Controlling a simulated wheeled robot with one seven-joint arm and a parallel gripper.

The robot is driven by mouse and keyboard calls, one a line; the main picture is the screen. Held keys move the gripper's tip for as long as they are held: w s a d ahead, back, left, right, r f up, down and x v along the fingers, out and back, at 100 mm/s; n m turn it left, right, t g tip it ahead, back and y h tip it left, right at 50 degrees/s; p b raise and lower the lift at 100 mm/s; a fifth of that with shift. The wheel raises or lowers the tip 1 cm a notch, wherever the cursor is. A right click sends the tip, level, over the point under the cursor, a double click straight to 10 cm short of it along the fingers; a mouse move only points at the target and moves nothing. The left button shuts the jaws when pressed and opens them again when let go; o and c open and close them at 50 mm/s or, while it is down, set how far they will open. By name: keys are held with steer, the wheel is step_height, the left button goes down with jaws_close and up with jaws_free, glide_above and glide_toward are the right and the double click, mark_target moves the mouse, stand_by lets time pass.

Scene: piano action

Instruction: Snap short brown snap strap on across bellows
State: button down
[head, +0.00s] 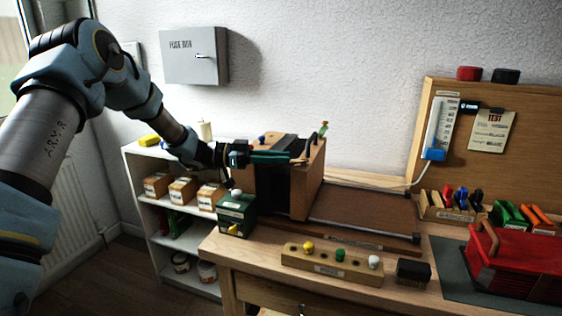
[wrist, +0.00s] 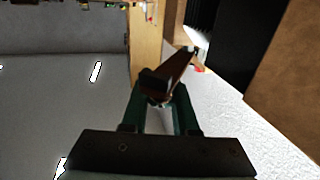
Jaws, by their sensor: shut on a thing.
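The bellows, a black folded body (head: 276,188) between wooden boards, stand on the bench's left part. A black face of them (wrist: 228,28) shows at the upper right of the wrist view. My gripper (head: 291,158) is in front of the upper part of the bellows, its green fingers pointing right. In the wrist view my gripper (wrist: 160,100) is shut on a short brown strap (wrist: 178,68), which sticks out past the fingertips at a tilt. The strap looks apart from the bellows in the wrist view. Its contact with them cannot be told in the head view.
A dark green box (head: 237,213) stands at the bench's left corner. A wooden block with coloured knobs (head: 330,264) and a black brush (head: 413,271) lie in front. A red case (head: 518,262) is at right. A white shelf (head: 150,218) stands left.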

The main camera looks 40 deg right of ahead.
steer(key=shift+w+d+m+g+y, duration=0.15)
steer(key=shift+w+m+g+y, duration=0.3)
steer(key=shift+m+g+y, duration=0.3)
steer(key=shift+r, duration=0.1)
steer(key=c, duration=0.7)
jaws_free()
steer(key=shift+b, duration=0.3)
steer(key=shift+b+v, duration=1.75)
steer(key=shift+v, duration=3.7)
steer(key=shift+d, duration=0.1)
